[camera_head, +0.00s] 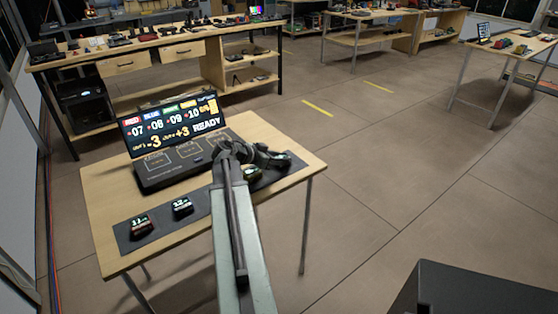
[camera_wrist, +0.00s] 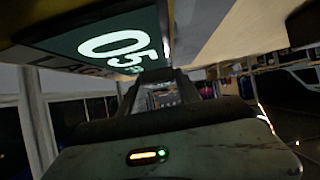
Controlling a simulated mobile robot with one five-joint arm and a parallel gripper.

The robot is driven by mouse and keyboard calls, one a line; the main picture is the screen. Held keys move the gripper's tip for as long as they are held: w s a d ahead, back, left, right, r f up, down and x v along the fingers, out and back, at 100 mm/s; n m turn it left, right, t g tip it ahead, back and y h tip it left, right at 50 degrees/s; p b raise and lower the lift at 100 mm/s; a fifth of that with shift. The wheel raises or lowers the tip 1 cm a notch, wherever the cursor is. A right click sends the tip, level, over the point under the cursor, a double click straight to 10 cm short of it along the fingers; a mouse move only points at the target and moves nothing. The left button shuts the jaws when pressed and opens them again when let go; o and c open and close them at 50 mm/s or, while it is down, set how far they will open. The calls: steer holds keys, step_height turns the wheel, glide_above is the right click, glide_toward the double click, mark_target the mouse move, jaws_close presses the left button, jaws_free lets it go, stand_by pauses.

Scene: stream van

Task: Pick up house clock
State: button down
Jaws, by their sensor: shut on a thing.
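No thing is legibly marked as the house clock. A display unit (camera_head: 172,125) with coloured numbers and "READY" stands on the near table. Two small dark devices, reading about 11 (camera_head: 140,225) and 12 (camera_head: 182,206), lie on a dark mat (camera_head: 122,238). More dark and green devices (camera_head: 280,160) are at the mat's right end. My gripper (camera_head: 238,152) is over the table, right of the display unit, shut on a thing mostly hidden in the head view. The wrist view shows a green panel (camera_wrist: 122,45) reading "05" very close; I cannot tell if it is the held thing.
The near table (camera_head: 108,190) has bare wood at its left and right edges. A long workbench (camera_head: 150,45) with small items stands behind. Other tables (camera_head: 375,14) stand at the back right. The floor (camera_head: 370,150) to the right is open, with yellow strips.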

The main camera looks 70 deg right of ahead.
step_height(320, 180, up, 10)
steer(key=p, duration=0.9)
steer(key=shift+f, duration=0.2)
